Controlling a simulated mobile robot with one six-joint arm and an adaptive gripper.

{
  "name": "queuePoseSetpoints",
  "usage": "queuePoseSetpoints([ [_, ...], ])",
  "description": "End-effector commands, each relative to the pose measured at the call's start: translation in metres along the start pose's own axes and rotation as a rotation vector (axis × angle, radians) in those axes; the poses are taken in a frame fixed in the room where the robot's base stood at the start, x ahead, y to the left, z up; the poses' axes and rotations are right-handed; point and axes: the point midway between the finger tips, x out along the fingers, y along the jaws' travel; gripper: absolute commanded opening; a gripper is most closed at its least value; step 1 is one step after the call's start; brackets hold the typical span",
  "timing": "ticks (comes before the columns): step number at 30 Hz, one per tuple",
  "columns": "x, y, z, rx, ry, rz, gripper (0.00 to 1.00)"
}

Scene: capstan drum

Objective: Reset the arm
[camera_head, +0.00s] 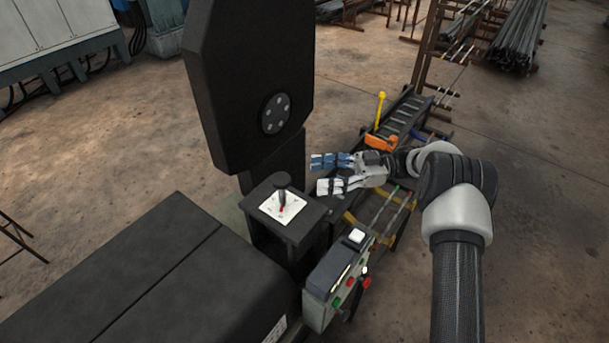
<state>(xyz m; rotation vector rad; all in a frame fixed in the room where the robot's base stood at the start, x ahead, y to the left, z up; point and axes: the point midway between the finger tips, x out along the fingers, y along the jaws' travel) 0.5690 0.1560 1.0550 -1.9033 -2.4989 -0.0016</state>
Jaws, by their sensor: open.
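My gripper (316,174) is open and empty, with its fingers pointing left. In the picture it lies right of the black machine post and above the right side of the small black stand. My arm (459,230) comes up from the bottom right and bends left at the top. The black stand (306,226) carries a white plate (282,207) with a dark knobbed lever (282,186) with a red mark. The gripper is apart from the lever.
A control box (335,283) with red and green buttons stands low in the middle. A large black housing (150,285) fills the lower left. A tall black plate with a round hub (275,114) rises behind. A conveyor (405,115) with an orange part (380,142) and yellow lever (380,108) lies beyond the gripper. Floor at right is clear.

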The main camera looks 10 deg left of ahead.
Motion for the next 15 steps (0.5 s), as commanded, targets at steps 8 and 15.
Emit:
queuePoseSetpoints([
  [8,-0.0119,-0.0002,-0.0002,0.0,0.0,0.0,0.6],
  [15,-0.0116,-0.0001,-0.0002,0.0,0.0,0.0,0.6],
])
